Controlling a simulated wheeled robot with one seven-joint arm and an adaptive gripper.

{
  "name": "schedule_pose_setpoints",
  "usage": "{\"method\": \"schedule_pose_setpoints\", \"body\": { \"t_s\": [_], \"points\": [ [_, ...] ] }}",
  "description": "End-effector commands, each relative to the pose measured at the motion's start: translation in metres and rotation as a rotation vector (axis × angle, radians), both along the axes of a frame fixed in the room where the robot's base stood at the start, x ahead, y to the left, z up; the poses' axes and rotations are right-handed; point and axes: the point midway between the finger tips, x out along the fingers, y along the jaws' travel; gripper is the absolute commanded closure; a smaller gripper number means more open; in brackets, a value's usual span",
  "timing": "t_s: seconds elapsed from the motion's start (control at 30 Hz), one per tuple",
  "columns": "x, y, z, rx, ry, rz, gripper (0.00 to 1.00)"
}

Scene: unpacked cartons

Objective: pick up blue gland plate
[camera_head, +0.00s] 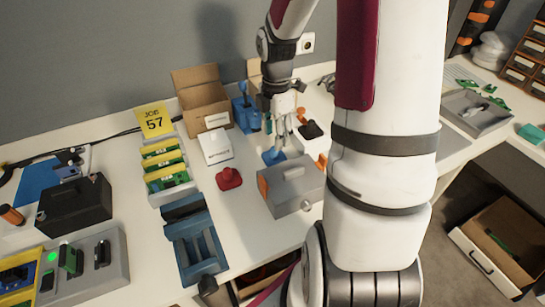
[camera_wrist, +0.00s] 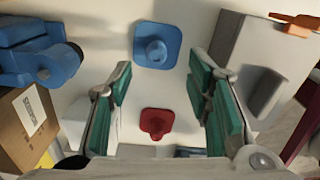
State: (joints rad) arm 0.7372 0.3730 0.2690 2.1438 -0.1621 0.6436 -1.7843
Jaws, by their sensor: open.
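The blue gland plate (camera_wrist: 157,45) is a flat square with rounded corners and a round raised boss at its middle. It lies flat on the white bench near the top middle of the wrist view, and it also shows in the head view (camera_head: 272,157), just below my gripper (camera_head: 283,127). My gripper is open, with nothing between its green-padded fingers in the wrist view (camera_wrist: 160,88). It hangs above the bench, apart from the plate. A red plate (camera_wrist: 156,122) of similar make lies lower in the wrist view, and left of the blue one in the head view (camera_head: 229,179).
A grey box with a handle (camera_head: 292,186) stands close on the right of the blue plate. A blue device (camera_head: 246,115), an open cardboard carton (camera_head: 202,100) and a white labelled box (camera_head: 215,147) stand left of my gripper.

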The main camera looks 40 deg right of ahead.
Motion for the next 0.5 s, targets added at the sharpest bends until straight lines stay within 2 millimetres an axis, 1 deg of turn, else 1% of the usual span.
{"method": "schedule_pose_setpoints", "body": {
  "t_s": [0.17,0.23,0.5],
  "points": [
    [0.001,0.0,-0.008,0.0,0.001,0.0,0.54],
    [0.002,0.001,-0.015,0.001,0.001,0.0,0.54],
    [0.006,0.002,-0.052,0.0,0.002,0.0,0.54]
  ]
}}
